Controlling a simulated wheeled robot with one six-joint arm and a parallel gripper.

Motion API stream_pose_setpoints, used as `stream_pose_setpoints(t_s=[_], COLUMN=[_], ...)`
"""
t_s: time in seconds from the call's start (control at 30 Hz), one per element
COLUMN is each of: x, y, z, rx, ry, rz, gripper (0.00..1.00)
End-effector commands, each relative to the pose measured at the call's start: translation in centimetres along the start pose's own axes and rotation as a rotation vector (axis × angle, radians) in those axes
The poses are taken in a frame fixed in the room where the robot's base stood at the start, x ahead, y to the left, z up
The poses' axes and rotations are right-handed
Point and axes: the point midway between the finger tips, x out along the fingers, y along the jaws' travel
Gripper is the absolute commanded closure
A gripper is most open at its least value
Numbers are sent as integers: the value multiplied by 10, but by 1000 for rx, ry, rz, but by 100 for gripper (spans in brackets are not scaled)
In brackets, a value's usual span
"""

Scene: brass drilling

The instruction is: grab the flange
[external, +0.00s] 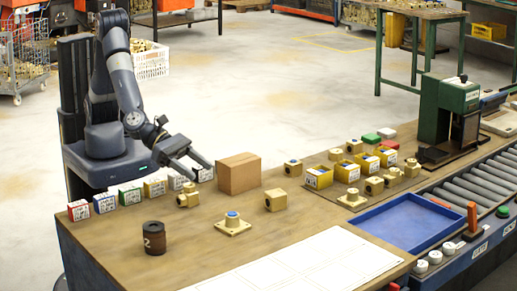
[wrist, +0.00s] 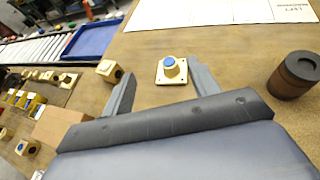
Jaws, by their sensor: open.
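The flange (external: 232,226), a brass square plate with a round boss and a blue top, lies flat on the wooden bench near its front middle. My gripper (external: 201,172) is open and empty above the bench, behind and to the left of the flange in the external view. In the wrist view, the flange (wrist: 171,72) shows between the two spread fingertips of my gripper (wrist: 163,72), apart from them and beyond on the bench. A similar square-based brass part (external: 352,201) sits farther right among other parts.
A dark brown cylinder (external: 153,238) marked 2 stands left of the flange. A cardboard box (external: 239,173) and brass blocks (external: 275,199) are behind and to the right. Small coloured boxes (external: 104,203) line the left back edge. A blue tray (external: 408,222) is at right.

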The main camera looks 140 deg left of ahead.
Motion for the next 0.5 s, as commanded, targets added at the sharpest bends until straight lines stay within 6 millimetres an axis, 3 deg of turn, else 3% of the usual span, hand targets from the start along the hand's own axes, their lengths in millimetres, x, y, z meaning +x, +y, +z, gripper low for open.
stream_pose_setpoints(t_s=[0.2, 0.37, 0.5], x=[14, 24, 43], y=[-2, -2, -2], z=[-40, -46, -46], rx=[3, -1, 0], ry=[-3, -6, -5], rz=[3, 3, 4], gripper=[43, 43, 43])
